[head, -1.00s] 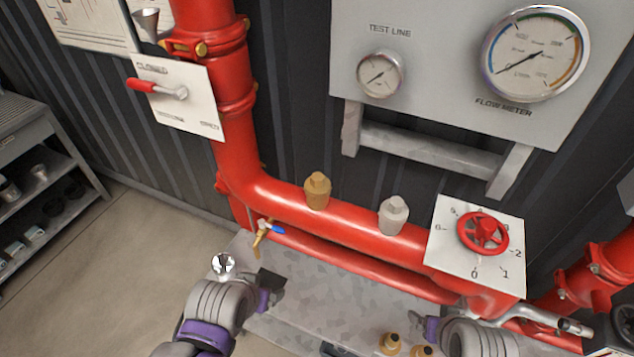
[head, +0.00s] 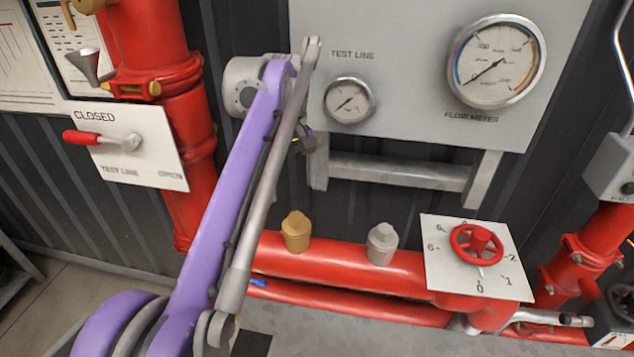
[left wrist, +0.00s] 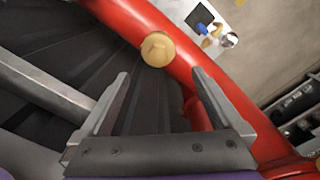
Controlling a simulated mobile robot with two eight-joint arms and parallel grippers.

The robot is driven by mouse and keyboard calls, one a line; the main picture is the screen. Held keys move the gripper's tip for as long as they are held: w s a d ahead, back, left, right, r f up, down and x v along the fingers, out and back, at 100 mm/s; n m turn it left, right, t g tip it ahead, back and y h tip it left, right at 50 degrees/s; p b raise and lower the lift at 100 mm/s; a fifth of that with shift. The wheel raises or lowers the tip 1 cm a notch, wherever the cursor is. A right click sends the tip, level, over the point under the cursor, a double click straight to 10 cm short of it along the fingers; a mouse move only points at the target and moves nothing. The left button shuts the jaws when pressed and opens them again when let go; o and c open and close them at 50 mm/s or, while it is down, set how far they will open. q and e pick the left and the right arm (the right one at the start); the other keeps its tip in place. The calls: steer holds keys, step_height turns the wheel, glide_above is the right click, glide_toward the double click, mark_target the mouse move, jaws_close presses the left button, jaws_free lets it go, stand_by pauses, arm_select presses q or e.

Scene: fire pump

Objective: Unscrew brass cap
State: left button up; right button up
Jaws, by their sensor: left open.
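The brass cap (head: 296,232) stands upright on top of the red horizontal pipe (head: 340,268), left of a grey cap (head: 382,244). In the left wrist view the brass cap (left wrist: 157,48) shows from above, just beyond the gap between my fingertips. My left gripper (left wrist: 159,74) is open and empty, with its two fingers spread to either side of the cap's line and apart from it. In the head view my raised left arm crosses in front of the left pipe, and its fingers are hard to make out. My right gripper is out of view.
A grey gauge panel (head: 410,60) with a metal bracket (head: 400,172) is on the wall above the caps. A red handwheel (head: 476,244) on a white plate is to the right. A lever plate (head: 130,145) is at left.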

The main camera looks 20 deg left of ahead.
mark_target(296, 216)
arm_select(q)
steer(key=shift+w, duration=0.15)
steer(key=shift+d+f, duration=0.1)
steer(key=shift+f, duration=0.2)
step_height(296, 216, down, 10)
steer(key=shift+b, duration=0.7)
steer(key=c, duration=1.4)
steer(key=shift+o, duration=0.2)
steer(key=n, duration=0.4)
steer(key=shift+r+p, duration=0.1)
steer(key=shift+p, duration=0.3)
steer(key=n, duration=0.2)
steer(key=shift+n, duration=0.3)
